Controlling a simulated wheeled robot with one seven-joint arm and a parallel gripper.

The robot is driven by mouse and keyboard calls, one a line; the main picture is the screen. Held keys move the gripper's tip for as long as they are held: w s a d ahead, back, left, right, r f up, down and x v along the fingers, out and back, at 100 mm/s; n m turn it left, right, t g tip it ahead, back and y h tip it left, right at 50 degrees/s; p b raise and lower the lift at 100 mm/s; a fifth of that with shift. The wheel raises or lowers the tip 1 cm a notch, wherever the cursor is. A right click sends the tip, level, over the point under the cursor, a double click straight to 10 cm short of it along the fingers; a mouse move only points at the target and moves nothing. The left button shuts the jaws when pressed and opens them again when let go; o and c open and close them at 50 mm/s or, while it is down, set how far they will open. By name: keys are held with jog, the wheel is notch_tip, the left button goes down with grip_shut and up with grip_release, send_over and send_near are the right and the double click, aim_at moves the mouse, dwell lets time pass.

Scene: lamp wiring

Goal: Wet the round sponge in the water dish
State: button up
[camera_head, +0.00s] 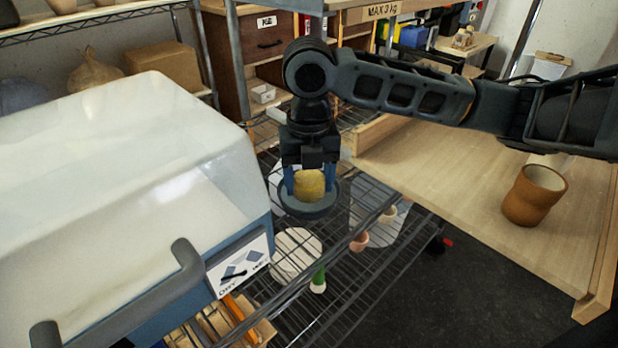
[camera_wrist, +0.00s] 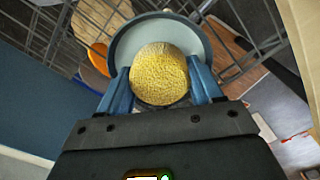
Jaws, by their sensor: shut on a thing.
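The round yellow sponge (camera_head: 309,184) is between the two blue fingers of my gripper (camera_head: 309,180), which is shut on it and points down. In the wrist view the sponge (camera_wrist: 160,74) sits between the fingertips with a rough, porous surface. The round grey water dish (camera_head: 308,208) is right below the sponge, and its rim (camera_wrist: 124,46) shows around and behind the sponge in the wrist view. I cannot tell whether the sponge touches the dish floor or water, as its underside is hidden.
A white-topped cabinet (camera_head: 110,150) with a dark handle and a DRY/WET panel (camera_head: 240,265) stands close on the left. A wire shelf (camera_head: 350,290) with small pots lies below. On the right, a wooden bench (camera_head: 450,165) holds a terracotta pot (camera_head: 534,195).

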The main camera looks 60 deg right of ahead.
aim_at(309, 177)
jog(key=shift+r+p, duration=2.6)
jog(key=shift+r, duration=0.95)
jog(key=shift+f, duration=0.1)
